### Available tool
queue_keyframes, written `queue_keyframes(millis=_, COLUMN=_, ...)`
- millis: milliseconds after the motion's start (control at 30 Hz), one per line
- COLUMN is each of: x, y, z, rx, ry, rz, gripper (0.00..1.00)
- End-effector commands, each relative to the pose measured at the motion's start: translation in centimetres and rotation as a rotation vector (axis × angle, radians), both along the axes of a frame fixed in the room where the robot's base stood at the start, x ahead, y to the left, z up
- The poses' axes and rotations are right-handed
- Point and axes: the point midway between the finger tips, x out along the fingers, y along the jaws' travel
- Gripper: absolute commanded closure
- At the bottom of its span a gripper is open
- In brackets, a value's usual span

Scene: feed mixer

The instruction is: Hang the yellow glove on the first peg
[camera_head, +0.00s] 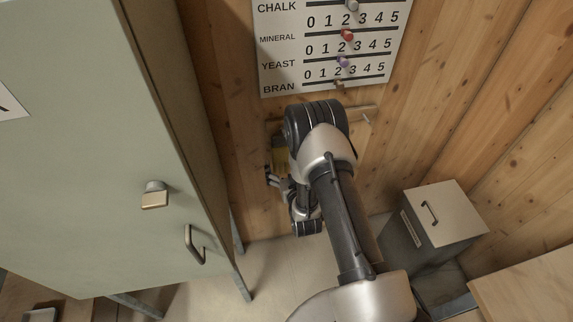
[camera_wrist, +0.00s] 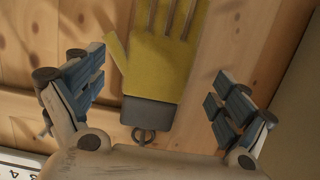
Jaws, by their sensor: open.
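The yellow glove (camera_wrist: 160,65) has a grey cuff (camera_wrist: 148,113) with a metal ring (camera_wrist: 144,136) at its end. It lies flat against the plank wall, its ring toward the bottom of the wrist view, near a pale rail. In the camera_head view a bit of the glove (camera_head: 280,155) shows left of my arm, fingers downward. My gripper (camera_wrist: 161,95) is wide open, one finger on each side of the glove, with gaps between. I cannot tell whether the ring is over a peg. The peg there is hidden by my arm in the camera_head view.
The rail (camera_head: 360,113) with a peg at its right end is under a number board (camera_head: 325,45). A grey-green cabinet (camera_head: 100,130) stands close on the left. A lidded bin (camera_head: 440,225) stands at right. Some floor is clear between them.

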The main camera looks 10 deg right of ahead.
Motion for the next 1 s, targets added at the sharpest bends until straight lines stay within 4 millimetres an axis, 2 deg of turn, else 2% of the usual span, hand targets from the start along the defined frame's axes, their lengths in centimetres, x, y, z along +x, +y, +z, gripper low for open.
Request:
queue_keyframes(millis=167, x=-0.2, y=0.0, z=0.0, rx=0.0, ry=0.002, rz=0.0, gripper=0.06)
queue_keyframes(millis=267, x=-1.2, y=0.0, z=0.1, rx=0.0, ry=0.003, rz=0.0, gripper=0.06)
queue_keyframes(millis=700, x=-9.7, y=0.0, z=1.9, rx=0.0, ry=0.004, rz=0.0, gripper=0.06)
queue_keyframes(millis=833, x=-11.1, y=0.0, z=2.3, rx=0.0, ry=0.002, rz=0.0, gripper=0.06)
queue_keyframes(millis=1000, x=-11.8, y=0.0, z=2.5, rx=0.0, ry=-0.001, rz=0.0, gripper=0.06)
